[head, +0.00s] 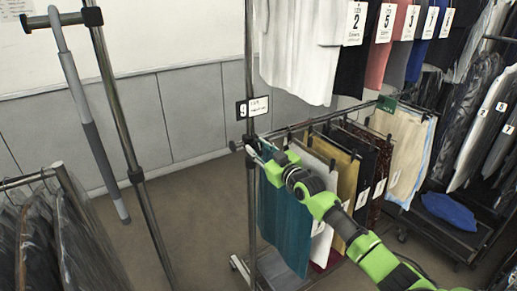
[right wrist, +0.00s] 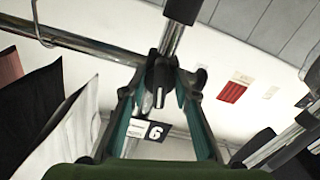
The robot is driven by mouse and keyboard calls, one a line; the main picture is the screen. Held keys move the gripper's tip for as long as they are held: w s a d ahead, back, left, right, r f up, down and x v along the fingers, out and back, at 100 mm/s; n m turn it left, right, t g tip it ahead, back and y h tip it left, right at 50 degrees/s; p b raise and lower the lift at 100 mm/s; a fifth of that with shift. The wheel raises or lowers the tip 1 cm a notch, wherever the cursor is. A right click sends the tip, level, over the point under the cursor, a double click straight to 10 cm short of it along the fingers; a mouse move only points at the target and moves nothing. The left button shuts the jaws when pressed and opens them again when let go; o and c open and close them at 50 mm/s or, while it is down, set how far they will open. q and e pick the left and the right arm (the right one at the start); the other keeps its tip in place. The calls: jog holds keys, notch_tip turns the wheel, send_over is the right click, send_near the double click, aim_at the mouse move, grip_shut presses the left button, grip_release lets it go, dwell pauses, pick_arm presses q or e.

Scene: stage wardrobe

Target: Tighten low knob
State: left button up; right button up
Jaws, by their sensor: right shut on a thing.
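The low knob (right wrist: 160,74) is a dark clamp knob with a metal stem on the chrome post (right wrist: 172,38), where the low rail (right wrist: 85,43) meets it. In the right wrist view it sits between the two fingers of my right gripper (right wrist: 163,84), which is shut on it. In the head view my right gripper (head: 259,151) reaches the post (head: 250,195) from the right, just above the hanging clothes. The knob itself is mostly hidden there by the fingers. My left gripper is not in view.
Teal trousers (head: 285,225) and other numbered garments hang from the low rail beside my right arm. Shirts (head: 300,55) hang above. A grey-handled pole (head: 95,140) hangs from another rack at left. A blue cloth (head: 448,211) lies on a rack base. Floor (head: 190,225) between the racks is clear.

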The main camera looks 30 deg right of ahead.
jog(key=shift+m, duration=1.3)
jog(key=o, duration=1.1)
jog(key=shift+s, duration=0.1)
jog(key=shift+s+f, duration=0.1)
jog(key=shift+s, duration=0.15)
jog(key=s, duration=1.1)
jog(key=shift+s+d, duration=0.15)
jog(key=shift+d, duration=0.05)
